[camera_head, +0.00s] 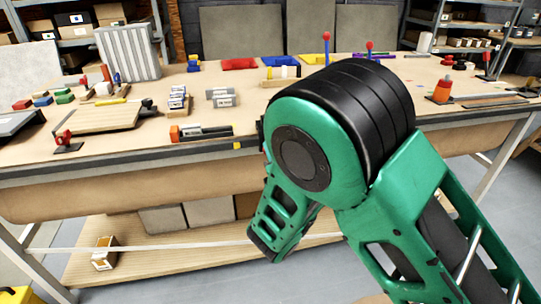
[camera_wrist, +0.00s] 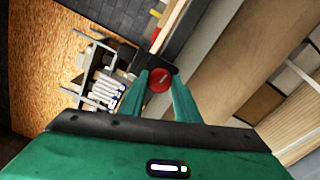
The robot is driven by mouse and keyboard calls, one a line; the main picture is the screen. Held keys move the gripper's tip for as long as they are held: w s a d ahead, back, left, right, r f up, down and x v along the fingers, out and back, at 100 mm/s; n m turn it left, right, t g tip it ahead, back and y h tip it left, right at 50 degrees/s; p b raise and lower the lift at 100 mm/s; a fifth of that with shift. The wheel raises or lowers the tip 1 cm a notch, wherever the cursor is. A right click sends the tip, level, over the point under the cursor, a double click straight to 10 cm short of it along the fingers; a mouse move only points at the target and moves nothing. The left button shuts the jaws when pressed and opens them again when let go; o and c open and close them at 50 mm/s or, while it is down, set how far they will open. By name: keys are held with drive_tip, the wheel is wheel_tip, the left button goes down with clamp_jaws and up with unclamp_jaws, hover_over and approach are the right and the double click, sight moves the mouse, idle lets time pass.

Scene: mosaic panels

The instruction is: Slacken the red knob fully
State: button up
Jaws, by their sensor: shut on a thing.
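The red knob (camera_wrist: 160,79) shows in the wrist view as a round red face with a pale mark on it. It sits against a dark part near the bench's edge. My gripper (camera_wrist: 160,88) has its two green fingers on either side of the knob and is shut on it. In the head view my green and black arm covers the middle right, and I cannot make out the knob or the fingertips there. How far the knob is turned cannot be told.
A lower shelf (camera_head: 190,248) runs beneath. In the wrist view a rack (camera_wrist: 100,75) stands left of the fingers.

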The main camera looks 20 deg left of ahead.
drive_tip(key=shift+s+f+n, duration=0.1)
drive_tip(key=shift+f+n, duration=0.1)
drive_tip(key=shift+n, duration=0.6)
drive_tip(key=o, duration=1)
drive_tip(key=shift+o, duration=0.2)
drive_tip(key=shift+r, duration=0.1)
drive_tip(key=v, duration=1)
drive_tip(key=shift+s+d, duration=0.2)
drive_tip(key=shift+s, duration=0.05)
